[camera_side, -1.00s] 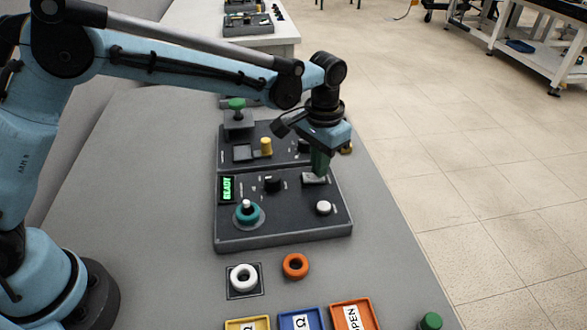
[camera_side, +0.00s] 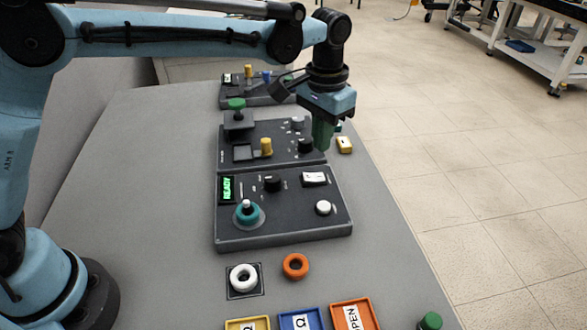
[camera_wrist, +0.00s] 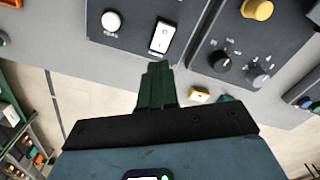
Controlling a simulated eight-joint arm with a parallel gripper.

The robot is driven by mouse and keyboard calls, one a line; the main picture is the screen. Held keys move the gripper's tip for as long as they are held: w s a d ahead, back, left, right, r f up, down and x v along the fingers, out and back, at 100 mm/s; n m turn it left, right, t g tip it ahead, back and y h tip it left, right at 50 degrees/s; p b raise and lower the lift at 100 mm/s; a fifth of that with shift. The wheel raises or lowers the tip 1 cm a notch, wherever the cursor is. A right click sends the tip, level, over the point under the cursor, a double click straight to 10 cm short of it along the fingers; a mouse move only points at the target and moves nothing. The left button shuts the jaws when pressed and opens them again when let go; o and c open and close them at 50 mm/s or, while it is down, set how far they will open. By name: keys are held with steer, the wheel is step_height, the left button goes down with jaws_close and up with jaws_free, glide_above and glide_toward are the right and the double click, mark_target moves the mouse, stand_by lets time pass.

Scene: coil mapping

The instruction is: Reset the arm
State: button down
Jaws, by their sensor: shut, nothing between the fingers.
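My gripper (camera_side: 322,136) is shut and empty, its green fingers pointing down above the right edge of the middle panel. In the wrist view my gripper (camera_wrist: 157,72) shows its fingertips together, near the white rocker switch (camera_wrist: 161,37). That switch also shows on the near panel (camera_side: 283,237) in the side view, clear of the fingers. The near panel has a green lit display reading READY (camera_side: 227,189), a black knob (camera_side: 272,184), a white round button (camera_side: 323,207) and a teal ring (camera_side: 247,215) around a post.
A white ring (camera_side: 243,278) sits on a square pad, with an orange ring (camera_side: 295,266) beside it. Yellow, blue and orange trays (camera_side: 353,305) line the front. A yellow block (camera_side: 345,144) lies right of the middle panel. A green knob (camera_side: 430,321) stands front right.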

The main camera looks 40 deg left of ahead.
steer(key=s+a+r+n+t, duration=0.1)
steer(key=s+a+r+t, duration=0.15)
steer(key=s+a, duration=0.4)
steer(key=s+a+r+n+t, duration=0.1)
steer(key=s+a+r+t, duration=0.15)
steer(key=s+a, duration=0.35)
steer(key=s+a+f+n+t, duration=0.1)
steer(key=s+a+f+t, duration=0.1)
steer(key=s+a, duration=0.3)
steer(key=shift+f, duration=0.45)
steer(key=c, duration=1.8)
jaws_free()
steer(key=shift+a, duration=0.1)
steer(key=shift+c, duration=0.2)
